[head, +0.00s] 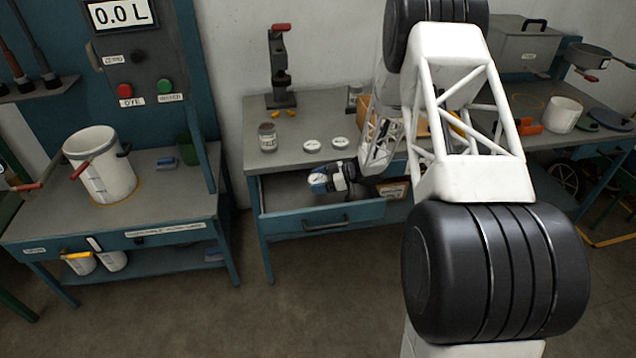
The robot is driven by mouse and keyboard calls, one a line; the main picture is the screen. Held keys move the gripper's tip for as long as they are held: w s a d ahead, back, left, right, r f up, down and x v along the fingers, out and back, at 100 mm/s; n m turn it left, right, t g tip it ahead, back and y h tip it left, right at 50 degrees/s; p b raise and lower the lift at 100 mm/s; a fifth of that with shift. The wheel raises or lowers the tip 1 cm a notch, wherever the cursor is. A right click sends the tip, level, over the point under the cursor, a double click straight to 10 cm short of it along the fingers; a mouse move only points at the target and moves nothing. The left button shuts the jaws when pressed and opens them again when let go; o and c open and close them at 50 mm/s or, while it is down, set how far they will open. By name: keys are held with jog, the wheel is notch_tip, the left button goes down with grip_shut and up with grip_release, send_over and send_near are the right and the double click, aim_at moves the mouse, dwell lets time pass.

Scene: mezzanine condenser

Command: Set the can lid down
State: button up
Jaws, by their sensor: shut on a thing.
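My gripper (332,179) reaches in from the right over the open drawer (284,191) of the middle bench. It is shut on a small, round, white and blue thing, which I take to be the can lid (318,184). The lid is small in the picture and partly covered by the fingers. It appears to be held above the drawer floor, but I cannot tell the exact gap. Two white discs (312,146) lie flat on the bench top just behind the drawer.
A labelled jar (267,137) stands left of the discs on the middle bench (249,110). Behind it are a dark press with a red handle (279,66) and small orange pieces (290,113). My arm hides the bench's right part.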

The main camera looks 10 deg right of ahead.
jog(key=shift+f, duration=0.3)
jog(key=shift+f, duration=0.4)
jog(key=shift+s+f, duration=0.2)
jog(key=shift+f, duration=0.3)
jog(key=o, duration=0.9)
jog(key=shift+s+f, duration=0.15)
jog(key=shift+f, duration=0.05)
jog(key=shift+r, duration=0.7)
jog(key=v, duration=0.7)
jog(key=shift+w+d+r, duration=0.25)
jog(key=shift+w+r, duration=0.05)
jog(key=shift+r, duration=0.2)
